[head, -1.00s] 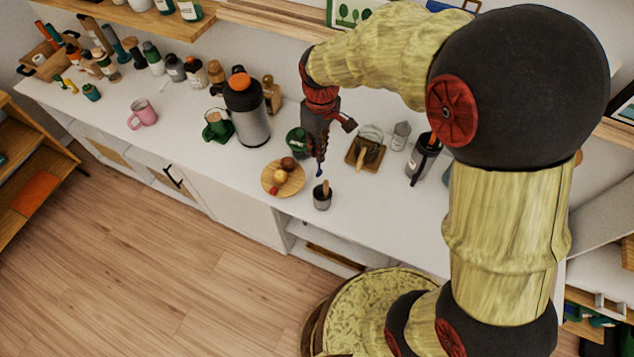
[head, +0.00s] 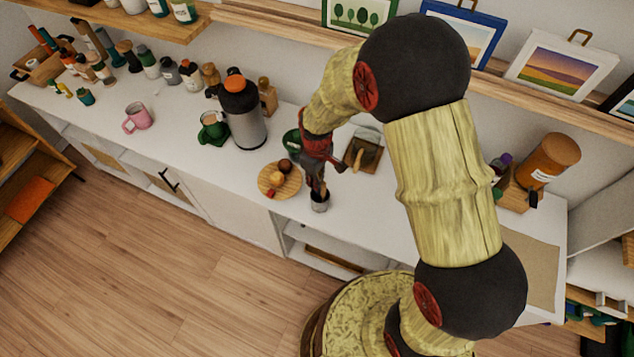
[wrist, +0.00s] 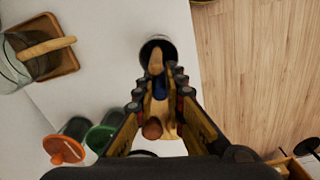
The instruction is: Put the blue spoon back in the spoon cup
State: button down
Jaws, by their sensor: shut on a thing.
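The spoon cup (head: 320,204) is a small grey cup near the counter's front edge. Its dark opening (wrist: 148,47) shows at the top of the wrist view. A wooden spoon (wrist: 155,62) stands in it. My gripper (head: 319,188) points down right at the cup. In the wrist view my gripper (wrist: 162,78) is shut on the blue spoon (wrist: 160,88), of which only a short blue part shows between the fingers. The spoon's lower end is hidden, so I cannot tell whether it is inside the cup.
A round wooden board (head: 270,190) with fruit lies just left of the cup. A green container (head: 291,141) and a wooden tray (head: 375,160) with a glass jar stand behind. A flask (head: 243,120) stands further left. The counter's front edge is close.

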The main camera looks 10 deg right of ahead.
jog(key=shift+f, duration=0.7)
jog(key=c, duration=1.9)
grip_release()
